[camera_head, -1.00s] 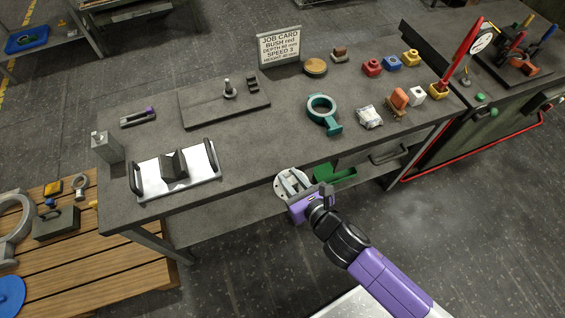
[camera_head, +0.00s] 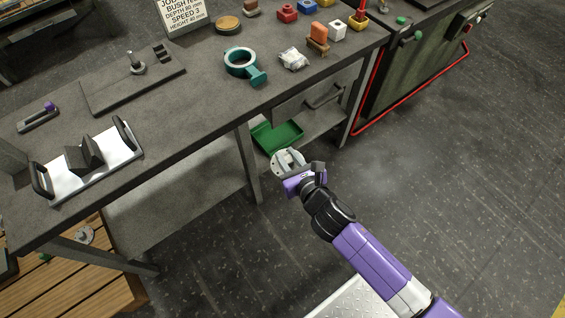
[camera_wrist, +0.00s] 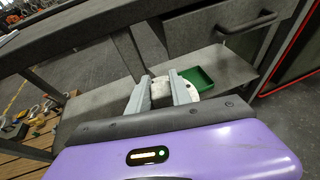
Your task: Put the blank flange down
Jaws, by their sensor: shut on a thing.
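The blank flange, a pale grey disc (camera_head: 278,163), is held in my gripper (camera_head: 290,162). My gripper is shut on it, in front of the workbench and below the level of its top. In the wrist view the flange (camera_wrist: 161,90) shows between and beyond the two grey fingers (camera_wrist: 160,95), which hide part of it. Its underside is hidden. In the head view it appears just in front of a green tray (camera_head: 266,142); I cannot tell the gap between them.
The workbench (camera_head: 200,107) holds a white plate with black handles (camera_head: 66,187), a teal ring casting (camera_head: 243,63) and a clear bag (camera_head: 293,59). A bench leg (camera_head: 249,165) and drawer (camera_head: 300,100) are near my gripper. A wooden pallet (camera_head: 80,290) lies at lower left. Floor at right is clear.

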